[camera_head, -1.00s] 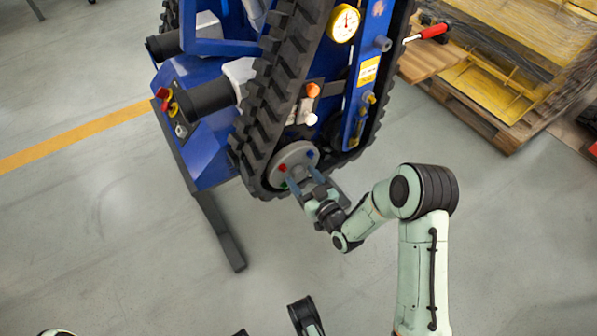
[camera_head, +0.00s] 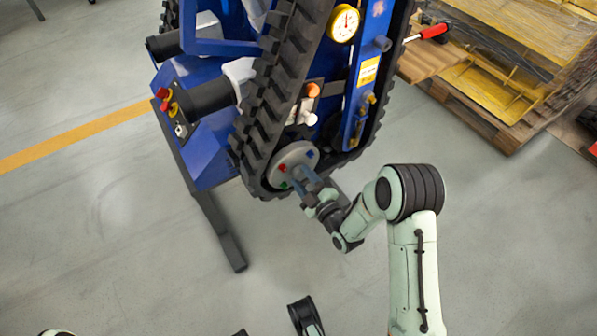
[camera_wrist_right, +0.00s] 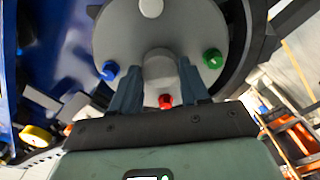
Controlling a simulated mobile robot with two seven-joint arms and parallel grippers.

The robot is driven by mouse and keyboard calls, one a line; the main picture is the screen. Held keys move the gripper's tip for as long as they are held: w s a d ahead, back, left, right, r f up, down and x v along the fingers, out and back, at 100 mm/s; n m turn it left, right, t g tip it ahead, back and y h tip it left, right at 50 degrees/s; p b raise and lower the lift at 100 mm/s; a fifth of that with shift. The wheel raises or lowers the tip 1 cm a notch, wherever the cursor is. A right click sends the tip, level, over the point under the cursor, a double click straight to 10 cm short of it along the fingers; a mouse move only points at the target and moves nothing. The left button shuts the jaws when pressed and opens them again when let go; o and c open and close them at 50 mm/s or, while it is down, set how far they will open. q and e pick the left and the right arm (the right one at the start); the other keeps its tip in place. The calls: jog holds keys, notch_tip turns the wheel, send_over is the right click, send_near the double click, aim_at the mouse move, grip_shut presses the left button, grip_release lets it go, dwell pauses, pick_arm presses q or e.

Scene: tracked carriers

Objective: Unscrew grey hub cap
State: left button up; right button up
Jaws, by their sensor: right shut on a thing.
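The grey hub cap (camera_wrist_right: 159,66) is a small round grey piece at the middle of the grey wheel disc (camera_wrist_right: 205,27) in the right wrist view. The disc carries blue, red and green studs around the cap. My right gripper (camera_wrist_right: 160,88) is shut on the cap, one finger on each side. In the head view the right gripper (camera_head: 309,180) reaches the wheel disc (camera_head: 290,155) at the bottom of the track, and its fingers largely hide the cap.
The blue tracked carrier (camera_head: 213,150) stands behind the gripper, with its black track (camera_head: 270,85) close by. A gauge (camera_head: 343,23) and orange and white knobs sit higher up. A pallet (camera_head: 490,115) is at the right. The floor in front is clear.

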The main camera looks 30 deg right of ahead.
dwell(0.3)
jog(key=n, duration=0.4)
jog(key=shift+n, duration=0.4)
jog(key=n, duration=0.5)
jog(key=n, duration=0.4)
jog(key=shift+a+n, duration=0.1)
jog(key=shift+n, duration=0.3)
jog(key=n+p, duration=0.1)
jog(key=n, duration=0.4)
jog(key=o, duration=0.9)
